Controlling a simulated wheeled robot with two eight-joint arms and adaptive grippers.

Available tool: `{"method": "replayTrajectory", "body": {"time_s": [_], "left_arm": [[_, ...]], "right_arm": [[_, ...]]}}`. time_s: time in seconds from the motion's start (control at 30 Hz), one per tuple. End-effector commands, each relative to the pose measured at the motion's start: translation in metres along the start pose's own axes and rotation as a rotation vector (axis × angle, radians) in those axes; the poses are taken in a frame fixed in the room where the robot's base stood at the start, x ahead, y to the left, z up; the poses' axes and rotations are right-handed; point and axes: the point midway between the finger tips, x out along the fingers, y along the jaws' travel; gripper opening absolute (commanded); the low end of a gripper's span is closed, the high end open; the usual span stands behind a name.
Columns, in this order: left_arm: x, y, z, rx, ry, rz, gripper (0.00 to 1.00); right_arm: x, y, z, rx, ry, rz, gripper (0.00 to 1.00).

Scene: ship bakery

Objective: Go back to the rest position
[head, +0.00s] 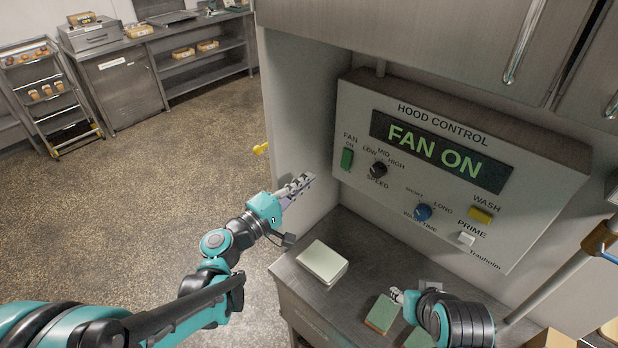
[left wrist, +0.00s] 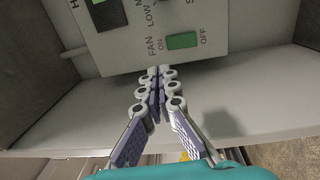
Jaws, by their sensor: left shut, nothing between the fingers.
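The hood control panel (head: 440,205) is on the wall, and its display (head: 438,152) reads FAN ON in green. Its green fan switch (head: 347,158) is at the panel's left side, and the switch shows in the left wrist view (left wrist: 182,40). My left gripper (head: 309,179) is raised left of and below the switch, apart from it in the head view. Its fingers are shut together and empty in the left wrist view (left wrist: 158,72). My right gripper (head: 397,295) is low over the counter at the lower right; its fingers are mostly hidden by its own arm.
A metal counter (head: 345,235) under the panel holds a pale box (head: 322,262) and a green-topped block (head: 381,313). A wall edge and yellow handle (head: 261,148) stand near my left gripper. The floor (head: 130,215) at left is open. A rack (head: 52,100) stands far left.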

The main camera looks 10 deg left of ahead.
Motion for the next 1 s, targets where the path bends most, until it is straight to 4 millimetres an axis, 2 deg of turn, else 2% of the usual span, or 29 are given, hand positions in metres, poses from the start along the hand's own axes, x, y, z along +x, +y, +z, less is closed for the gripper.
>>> {"method": "replayTrajectory", "body": {"time_s": [0.37,0.47,0.57,0.67,0.77,0.9,1.0], "left_arm": [[0.000,-0.001,0.001,0.005,-0.002,-0.005,0.00],[-0.004,-0.013,0.010,0.056,-0.019,-0.054,0.00],[-0.016,-0.040,0.030,0.178,-0.062,-0.174,0.00],[-0.042,-0.081,0.050,0.353,-0.119,-0.352,0.00],[-0.081,-0.126,0.061,0.544,-0.177,-0.550,0.00],[-0.146,-0.176,0.059,0.790,-0.237,-0.820,0.00],[-0.188,-0.198,0.050,0.931,-0.264,-0.978,0.00]], "right_arm": [[0.001,0.000,0.001,0.000,0.000,0.000,0.40],[0.006,0.000,0.005,0.000,0.000,0.000,0.40],[0.018,0.000,0.013,0.000,0.000,0.000,0.40],[0.034,0.000,0.024,0.000,0.000,0.000,0.40],[0.049,0.000,0.035,0.000,0.000,0.000,0.40],[0.067,0.000,0.048,0.000,0.000,0.000,0.40],[0.077,0.000,0.055,0.000,0.000,0.000,0.40]]}}
